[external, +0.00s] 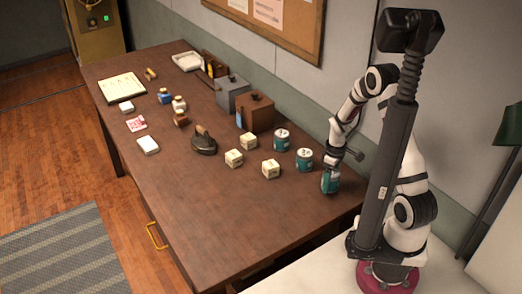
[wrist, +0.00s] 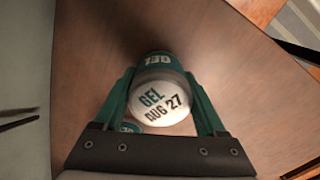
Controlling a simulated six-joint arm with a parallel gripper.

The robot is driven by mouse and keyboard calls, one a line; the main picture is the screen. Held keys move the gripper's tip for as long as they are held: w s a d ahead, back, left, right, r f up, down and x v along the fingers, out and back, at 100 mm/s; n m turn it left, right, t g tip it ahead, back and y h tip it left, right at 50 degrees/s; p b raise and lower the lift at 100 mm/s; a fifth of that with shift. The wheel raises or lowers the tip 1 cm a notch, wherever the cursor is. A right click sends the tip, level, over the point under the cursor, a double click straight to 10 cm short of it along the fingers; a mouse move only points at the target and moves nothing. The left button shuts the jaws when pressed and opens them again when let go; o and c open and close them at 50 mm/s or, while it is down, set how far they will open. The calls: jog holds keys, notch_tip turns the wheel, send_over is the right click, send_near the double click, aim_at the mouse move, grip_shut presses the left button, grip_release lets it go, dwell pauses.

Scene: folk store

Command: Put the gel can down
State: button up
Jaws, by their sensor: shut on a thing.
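The gel can (wrist: 160,101) shows in the wrist view with a white lid reading "GEL AUG 27" and a teal body. My gripper (external: 332,168) is shut on it, with one green finger on each side of the can. In the external view the gel can (external: 330,183) is upright or nearly so at the near right end of the brown table (external: 215,215). I cannot tell whether its base touches the table. Two similar teal cans, one (external: 304,159) nearer and one (external: 281,140) farther, stand to the left of it.
Several cream boxes (external: 270,169) stand left of the cans. A dark stamp-like object (external: 204,143), a brown box (external: 255,113) and a grey box (external: 232,93) are farther back. The table's near right part is clear, and its edge is close to the held can.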

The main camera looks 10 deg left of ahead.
jog(key=shift+f, duration=0.4)
jog(key=o, duration=1.5)
jog(key=shift+f, duration=0.15)
jog(key=shift+c, duration=0.2)
notch_tip(320, 180, up, 12)
jog(key=shift+d+r, duration=0.1)
jog(key=shift+r, duration=0.2)
jog(key=s+d+r+m, duration=0.8)
jog(key=s+d+m, duration=0.1)
jog(key=d+m, duration=0.15)
jog(key=s+d+m+y, duration=0.1)
jog(key=s+d+m, duration=0.3)
jog(key=s+m, duration=0.4)
jog(key=s, duration=0.2)
jog(key=shift+s+d+r+m+y, duration=0.15)
jog(key=shift+s+r+m+y, duration=0.2)
jog(key=shift+y, duration=0.05)
